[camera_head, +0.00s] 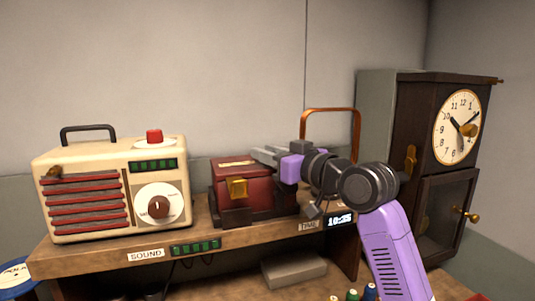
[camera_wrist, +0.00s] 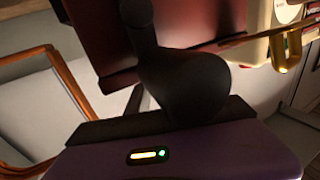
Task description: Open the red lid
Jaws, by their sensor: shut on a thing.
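A dark red box (camera_head: 235,210) with a red lid (camera_head: 250,168) sits on the wooden shelf in the middle of the head view. A gold latch (camera_head: 237,188) is on its front, and a pale label lies on top. My gripper (camera_head: 264,153) is at the lid's upper right edge, its grey fingers shut on the lid. In the wrist view, the red lid (camera_wrist: 98,35) fills the upper middle, partly covered by my dark gripper parts. The grip contact is hidden, and I cannot tell how far the lid is raised.
A cream radio (camera_head: 110,190) with a red knob stands left of the box. A copper-coloured frame (camera_head: 331,109) stands behind my wrist. A dark wooden clock (camera_head: 448,140) stands at right. A grey block (camera_head: 294,270) lies below the shelf. Wall space above the box is clear.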

